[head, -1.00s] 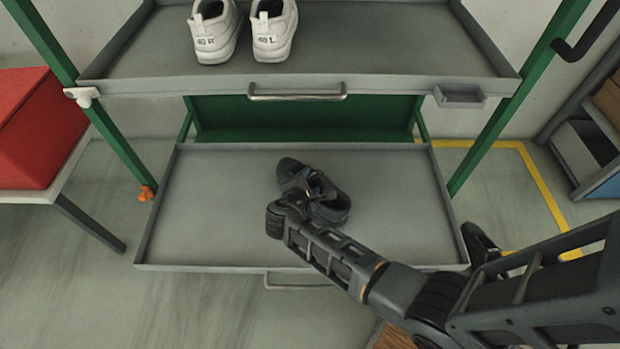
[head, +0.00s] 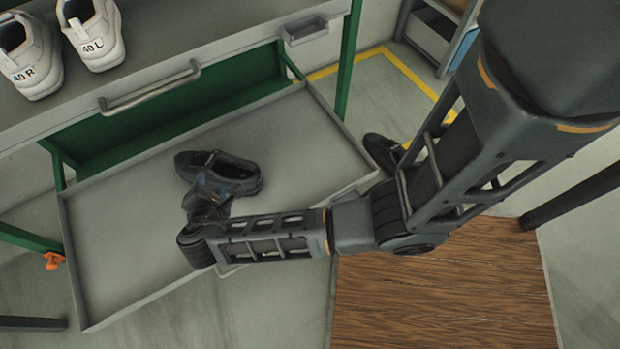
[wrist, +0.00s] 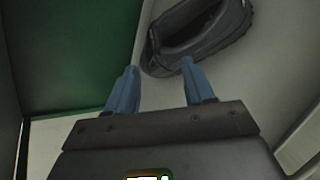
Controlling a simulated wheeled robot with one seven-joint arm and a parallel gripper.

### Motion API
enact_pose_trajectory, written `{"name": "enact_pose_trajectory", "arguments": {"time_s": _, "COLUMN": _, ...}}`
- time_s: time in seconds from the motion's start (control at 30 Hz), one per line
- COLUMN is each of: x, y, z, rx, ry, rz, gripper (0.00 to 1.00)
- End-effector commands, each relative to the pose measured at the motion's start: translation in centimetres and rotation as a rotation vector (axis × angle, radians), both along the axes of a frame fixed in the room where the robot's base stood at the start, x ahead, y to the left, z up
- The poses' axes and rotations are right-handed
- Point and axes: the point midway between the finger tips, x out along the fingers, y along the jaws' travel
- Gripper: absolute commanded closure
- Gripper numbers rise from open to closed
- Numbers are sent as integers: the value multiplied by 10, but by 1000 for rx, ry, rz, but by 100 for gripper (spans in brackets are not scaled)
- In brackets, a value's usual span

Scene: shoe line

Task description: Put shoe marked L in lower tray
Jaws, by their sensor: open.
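A black shoe (head: 228,172) lies in the lower tray (head: 110,230); no mark is readable on it. My gripper (head: 211,190) is low over this tray at the shoe's near side, hiding part of it. In the wrist view, my gripper's blue fingers (wrist: 160,68) are apart with nothing between them, and the black shoe (wrist: 208,45) is just beyond their tips. A second black shoe (head: 383,152) is outside the tray's right edge, partly hidden by my arm. White shoes marked 40 R (head: 30,58) and 40 L (head: 92,35) stand on the upper tray (head: 190,35).
The upper tray, with its front handle (head: 150,88), overhangs the back of the lower tray. A green post (head: 347,60) stands at right. A wooden surface (head: 440,295) lies at the lower right. The lower tray's left part is clear.

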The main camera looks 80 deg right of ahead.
Motion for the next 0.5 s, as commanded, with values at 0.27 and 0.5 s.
{"name": "enact_pose_trajectory", "arguments": {"time_s": 0.27, "x": -84, "y": 3, "z": -26, "rx": 299, "ry": -171, "rz": 79, "gripper": 47}}
{"name": "enact_pose_trajectory", "arguments": {"time_s": 0.5, "x": -162, "y": 37, "z": 1, "rx": 647, "ry": -395, "rz": 103, "gripper": 47}}
